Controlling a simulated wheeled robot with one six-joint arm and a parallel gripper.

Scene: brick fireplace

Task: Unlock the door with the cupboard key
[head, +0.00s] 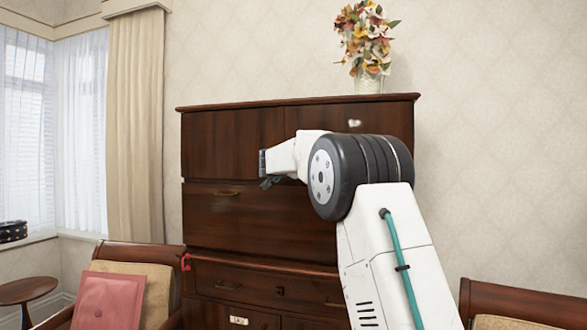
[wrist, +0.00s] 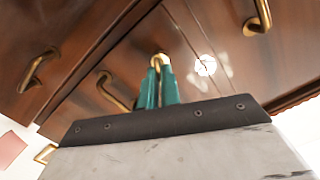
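My gripper (wrist: 160,75) shows teal fingers close together at a dark wooden cupboard front. A curved brass piece (wrist: 162,58) shows between and just past the fingertips. I cannot tell whether it is a key or a handle, or whether the fingers press on it. In the head view my gripper (head: 266,172) is in front of the upper left part of the cupboard (head: 225,143), and its fingers are mostly hidden. A bright, shiny spot (wrist: 205,65) sits on the wood right of the fingers. A small pale fitting (head: 353,122) is on the upper right door. No key is clearly recognisable.
Brass pulls (wrist: 37,70) sit on the cupboard front. A flower vase (head: 368,84) stands on top. A chair with a pink cushion (head: 108,300) is at lower left, and another chair (head: 525,304) at lower right. A small red item (head: 186,262) shows at the cupboard's left edge.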

